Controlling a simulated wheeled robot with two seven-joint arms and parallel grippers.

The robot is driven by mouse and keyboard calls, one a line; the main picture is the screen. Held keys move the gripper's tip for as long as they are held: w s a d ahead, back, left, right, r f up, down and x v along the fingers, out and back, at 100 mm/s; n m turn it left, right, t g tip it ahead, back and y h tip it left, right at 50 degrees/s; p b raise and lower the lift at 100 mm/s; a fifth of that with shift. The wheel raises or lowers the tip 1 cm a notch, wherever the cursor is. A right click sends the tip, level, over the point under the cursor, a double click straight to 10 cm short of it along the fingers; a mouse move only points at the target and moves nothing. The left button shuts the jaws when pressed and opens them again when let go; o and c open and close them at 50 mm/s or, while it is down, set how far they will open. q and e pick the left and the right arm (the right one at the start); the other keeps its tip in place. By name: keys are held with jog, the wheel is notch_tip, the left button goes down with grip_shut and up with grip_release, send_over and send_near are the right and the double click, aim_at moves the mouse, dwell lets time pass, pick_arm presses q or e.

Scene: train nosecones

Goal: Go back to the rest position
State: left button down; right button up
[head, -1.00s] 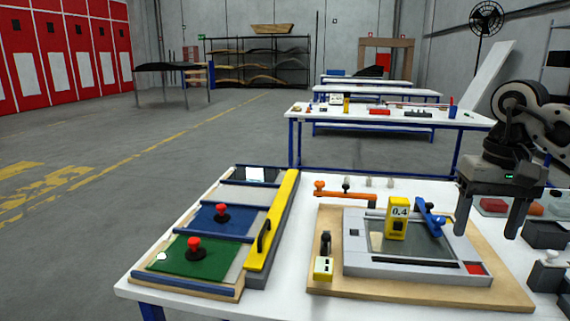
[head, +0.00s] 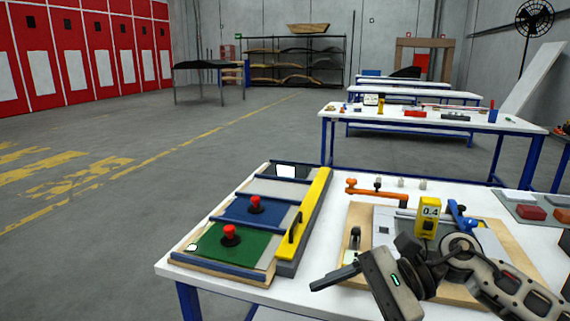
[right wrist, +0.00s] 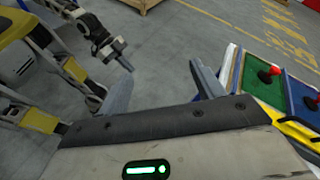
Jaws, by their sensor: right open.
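My right gripper (head: 340,300) is in front of the near white table's (head: 215,276) lower edge in the head view, its body turned so a finger points left. It is apart from the things on the table and holds nothing. In the right wrist view both fingers of the right gripper (right wrist: 162,88) stand wide apart with grey floor between them. My left gripper (right wrist: 122,58) shows small at the upper left of the right wrist view; its jaws are too small to judge. It is out of the head view.
The wooden board with green (head: 228,250) and blue (head: 250,212) panels and a yellow bar (head: 306,222) lies left on the table. A grey frame with a yellow 0.4 block (head: 427,222) lies right, partly behind my right arm. Floor left of the table is clear.

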jog(key=a+m+t+y, duration=0.4)
jog(key=a+m+y, duration=0.15)
jog(key=m, duration=0.65)
jog(key=s+d+f+n+t+h, duration=0.1)
jog(key=d+f+n+t+h, duration=0.35)
jog(key=n, duration=0.75)
jog(key=s+d+f+n+t+h, duration=0.1)
jog(key=d+f+n+t+h, duration=0.1)
jog(key=f+n+t+h, duration=0.65)
jog(key=s+d+f+n+h, duration=0.1)
jog(key=d+f+n, duration=0.25)
jog(key=n, duration=1.05)
jog(key=s+d+f+m+g+h, duration=0.2)
jog(key=s+f+m+g, duration=0.3)
jog(key=s+f+m, duration=0.3)
notch_tip(320, 180, down, 2)
jog(key=shift+s+d+f, duration=0.1)
jog(key=shift+s+d, duration=0.05)
jog(key=shift+s, duration=0.8)
